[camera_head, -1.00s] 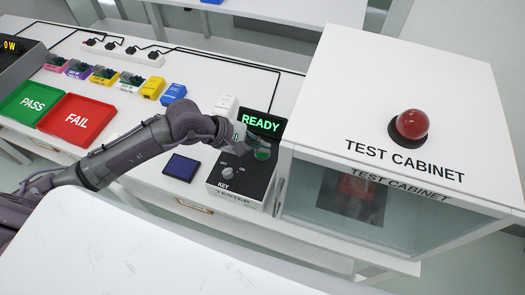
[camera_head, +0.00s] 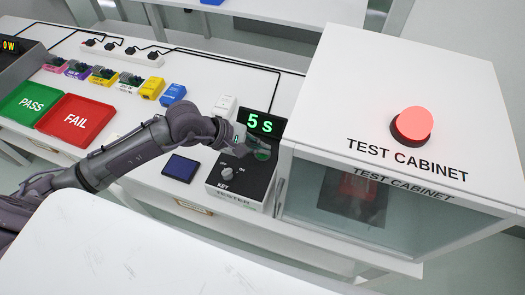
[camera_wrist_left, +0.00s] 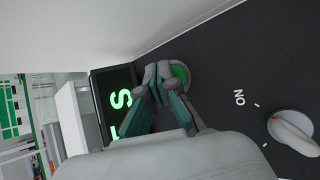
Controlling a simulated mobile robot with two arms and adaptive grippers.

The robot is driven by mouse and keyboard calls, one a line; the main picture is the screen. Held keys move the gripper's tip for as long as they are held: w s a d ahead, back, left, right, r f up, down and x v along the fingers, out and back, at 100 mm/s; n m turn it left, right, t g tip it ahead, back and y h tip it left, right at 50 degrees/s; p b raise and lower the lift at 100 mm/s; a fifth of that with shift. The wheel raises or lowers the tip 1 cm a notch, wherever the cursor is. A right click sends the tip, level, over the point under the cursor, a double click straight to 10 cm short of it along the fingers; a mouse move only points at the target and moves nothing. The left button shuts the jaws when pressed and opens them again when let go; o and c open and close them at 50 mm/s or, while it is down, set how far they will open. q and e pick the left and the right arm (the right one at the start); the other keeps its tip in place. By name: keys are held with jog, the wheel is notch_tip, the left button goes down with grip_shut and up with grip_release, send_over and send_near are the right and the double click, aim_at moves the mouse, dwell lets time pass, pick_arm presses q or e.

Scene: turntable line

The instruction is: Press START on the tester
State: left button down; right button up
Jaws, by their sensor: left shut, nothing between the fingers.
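The tester (camera_head: 236,185) is a black-topped box on the bench beside the test cabinet. Its display (camera_head: 260,123) reads "5 s" in green; the display also shows in the left wrist view (camera_wrist_left: 118,98). A grey key knob (camera_head: 227,173) sits near the front of the tester. My right gripper is not in view.
The white test cabinet (camera_head: 330,100) stands right of the tester, its red dome lamp (camera_head: 413,123) lit bright. A dark blue pad (camera_head: 182,167) lies left of the tester. The green PASS tray (camera_head: 29,101) and red FAIL tray (camera_head: 75,118) are at the left.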

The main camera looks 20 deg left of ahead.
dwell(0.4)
pick_arm(q)
jog(key=shift+r+p, duration=0.3)
jog(key=shift+r, duration=0.4)
jog(key=shift+r+p, duration=1.25)
jog(key=shift+r, duration=1.3)
